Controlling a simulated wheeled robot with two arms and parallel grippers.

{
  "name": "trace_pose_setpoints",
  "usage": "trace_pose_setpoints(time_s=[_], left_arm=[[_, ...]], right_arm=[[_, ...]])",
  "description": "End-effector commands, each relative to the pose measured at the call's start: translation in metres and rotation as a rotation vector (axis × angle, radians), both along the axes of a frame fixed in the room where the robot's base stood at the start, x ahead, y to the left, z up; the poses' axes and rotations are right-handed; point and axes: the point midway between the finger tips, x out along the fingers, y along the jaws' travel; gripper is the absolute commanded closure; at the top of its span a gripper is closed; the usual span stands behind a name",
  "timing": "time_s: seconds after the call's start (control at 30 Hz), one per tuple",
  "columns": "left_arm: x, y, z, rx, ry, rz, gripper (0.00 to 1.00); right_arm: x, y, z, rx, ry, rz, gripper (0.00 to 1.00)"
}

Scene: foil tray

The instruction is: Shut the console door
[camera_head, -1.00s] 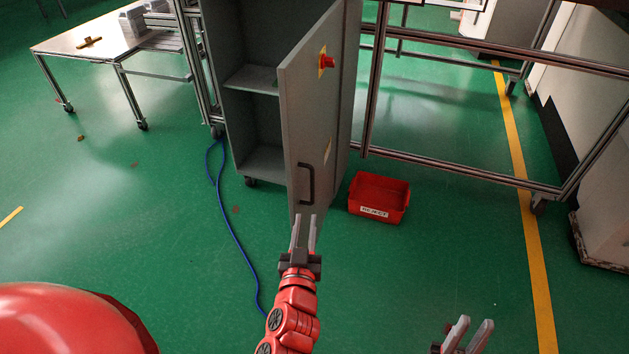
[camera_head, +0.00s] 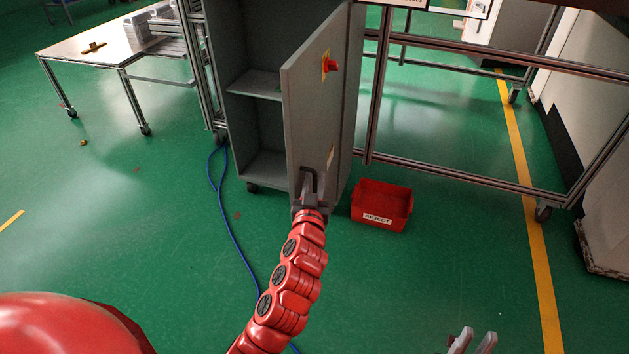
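The grey console door (camera_head: 309,115) stands open, swung out toward me from the right side of the grey console cabinet (camera_head: 235,45). It has a red knob on a yellow plate (camera_head: 330,65) and a dark handle (camera_head: 309,180) low on its face. My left gripper (camera_head: 306,180) is at the handle, its fingers overlapping it in the picture. I cannot tell whether they are closed on it. My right gripper (camera_head: 474,340) is at the bottom edge, empty, with its fingers apart, far from the door.
A red reject bin (camera_head: 383,207) stands on the floor right of the door. A blue cable (camera_head: 229,215) lies on the floor to the left. A metal frame table (camera_head: 465,180) is at the right and a low table (camera_head: 95,45) at the far left.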

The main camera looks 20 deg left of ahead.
Motion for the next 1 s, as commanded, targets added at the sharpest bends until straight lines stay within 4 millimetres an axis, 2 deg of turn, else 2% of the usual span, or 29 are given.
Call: trace_pose_setpoints(time_s=[0.17, 0.3, 1.0], left_arm=[[-0.0002, 0.0, -0.0003, 0.0, 0.0, 0.0, 0.75], [-0.0003, -0.0001, -0.0003, 0.001, 0.0, 0.0, 1.0], [-0.0005, 0.0, -0.0009, 0.001, 0.002, 0.001, 1.0]], right_arm=[[0.0001, 0.0, 0.0, 0.0, 0.0, 0.0, 0.73], [0.0, 0.0, 0.0, 0.0, 0.0, 0.0, 0.73], [0.0, 0.0, 0.0, 0.0, 0.0, 0.0, 0.73]])
